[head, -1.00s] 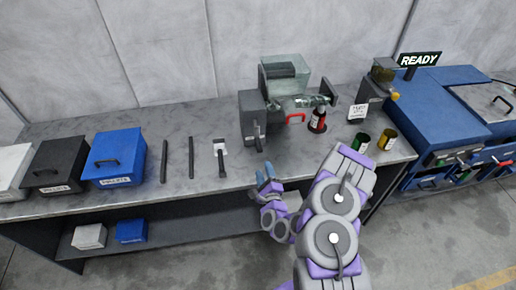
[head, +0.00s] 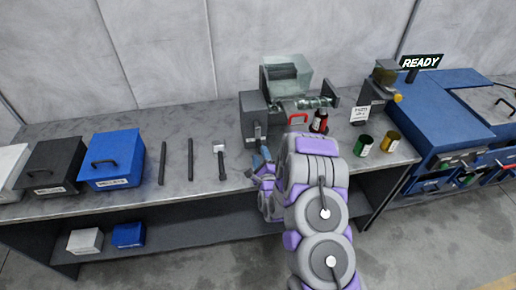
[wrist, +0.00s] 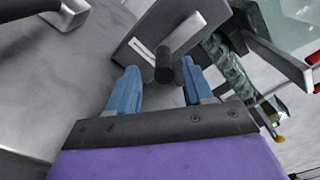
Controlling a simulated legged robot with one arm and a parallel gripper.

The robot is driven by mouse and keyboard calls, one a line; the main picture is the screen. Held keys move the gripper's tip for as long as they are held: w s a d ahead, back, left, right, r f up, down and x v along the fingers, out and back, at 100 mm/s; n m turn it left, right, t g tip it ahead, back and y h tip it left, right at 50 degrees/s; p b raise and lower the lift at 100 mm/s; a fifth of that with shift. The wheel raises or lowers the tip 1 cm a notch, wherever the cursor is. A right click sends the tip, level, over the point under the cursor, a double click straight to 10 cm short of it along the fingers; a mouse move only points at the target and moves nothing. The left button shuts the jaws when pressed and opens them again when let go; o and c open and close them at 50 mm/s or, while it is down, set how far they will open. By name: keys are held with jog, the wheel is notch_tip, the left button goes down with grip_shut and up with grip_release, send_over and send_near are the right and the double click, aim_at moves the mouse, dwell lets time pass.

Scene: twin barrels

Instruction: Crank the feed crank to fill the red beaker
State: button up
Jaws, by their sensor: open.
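The feed crank is on the front of a grey box (head: 253,112) at the left end of the feeder; in the wrist view its dark knob (wrist: 164,66) points toward me from a light metal arm. My gripper (wrist: 159,82) is open, with its blue fingers on either side of the knob; contact cannot be told. In the head view my gripper (head: 262,160) is just in front of the box, partly covered by my arm. The red beaker (head: 319,122) stands right of the crank, under the clear screw tube (head: 310,103), its lower part hidden by my arm.
A clear hopper (head: 287,72) sits above the tube. Green (head: 363,145) and amber (head: 389,142) beakers stand at right. A switch-like lever (head: 221,162) and two dark bars lie left of the crank. Black and blue (head: 113,159) boxes are further left.

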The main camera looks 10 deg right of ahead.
aim_at(257, 141)
jog(key=w, duration=0.4)
jog(key=shift+w+d, duration=0.25)
jog(key=shift+d, duration=0.15)
jog(key=shift+w+a, duration=0.1)
jog(key=shift+w, duration=0.25)
jog(key=shift+a, duration=0.15)
jog(key=shift+c, duration=0.6)
grip_shut()
jog(key=shift+f, duration=0.1)
